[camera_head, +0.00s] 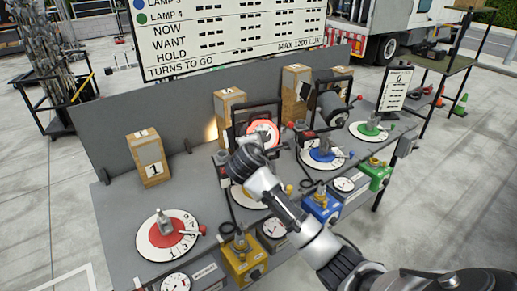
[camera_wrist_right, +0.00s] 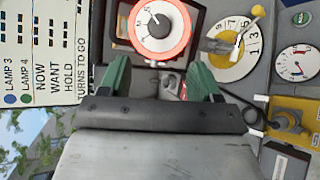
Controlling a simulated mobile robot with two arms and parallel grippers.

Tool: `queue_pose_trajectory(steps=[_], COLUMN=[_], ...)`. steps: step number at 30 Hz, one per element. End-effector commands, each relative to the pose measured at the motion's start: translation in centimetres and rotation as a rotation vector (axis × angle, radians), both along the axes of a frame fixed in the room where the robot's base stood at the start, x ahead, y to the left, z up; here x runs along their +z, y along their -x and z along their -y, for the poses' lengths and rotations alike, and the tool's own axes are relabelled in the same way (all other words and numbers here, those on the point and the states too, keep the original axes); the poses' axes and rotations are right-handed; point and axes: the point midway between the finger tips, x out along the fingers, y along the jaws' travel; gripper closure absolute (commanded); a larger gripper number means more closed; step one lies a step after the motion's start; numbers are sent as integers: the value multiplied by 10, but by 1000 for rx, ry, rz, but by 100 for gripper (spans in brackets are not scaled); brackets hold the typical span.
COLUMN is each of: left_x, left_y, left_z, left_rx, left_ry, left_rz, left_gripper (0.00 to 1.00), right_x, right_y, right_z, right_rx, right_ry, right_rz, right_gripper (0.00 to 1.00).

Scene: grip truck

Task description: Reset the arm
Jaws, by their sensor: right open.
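My right arm (camera_head: 300,225) comes in from the lower right of the head view and reaches over the bench. My right gripper (camera_head: 243,158) is in front of the lamp with the red-ringed dial (camera_head: 262,132), partly hiding it. In the wrist view my right gripper (camera_wrist_right: 160,82) shows two green fingers spread apart, with nothing between them. The red-ringed dial (camera_wrist_right: 158,22) is beyond the fingertips there, apart from them. My left gripper is not in view.
The grey bench (camera_head: 120,215) carries a red dial (camera_head: 163,240), a blue dial (camera_head: 322,153), a green dial (camera_head: 370,130), a yellow box (camera_head: 243,258) and numbered wooden blocks (camera_head: 150,160). A yellow dial (camera_wrist_right: 232,45) lies right of the fingers in the wrist view. A board (camera_head: 230,30) stands behind.

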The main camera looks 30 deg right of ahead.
Motion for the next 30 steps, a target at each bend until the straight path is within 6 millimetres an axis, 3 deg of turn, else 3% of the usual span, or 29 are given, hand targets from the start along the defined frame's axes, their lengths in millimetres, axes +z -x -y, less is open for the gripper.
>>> queue_pose_trajectory(steps=[15,17,20,23,27,30], left_x=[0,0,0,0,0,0], left_y=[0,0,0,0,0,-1], left_z=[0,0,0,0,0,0], left_rx=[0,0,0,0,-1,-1], left_ry=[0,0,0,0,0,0], left_rz=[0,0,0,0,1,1], left_gripper=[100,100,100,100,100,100], right_x=[0,-4,-25,-64,-121,-150], right_y=[1,3,17,50,121,176], right_z=[-1,-3,-13,-31,-64,-85], right_rx=[1,2,2,-11,-79,-163], right_ry=[-1,-12,-84,-233,-523,-724], right_rz=[-1,-1,-5,-13,-35,-59], right_gripper=[37,37,37,37,37,37])
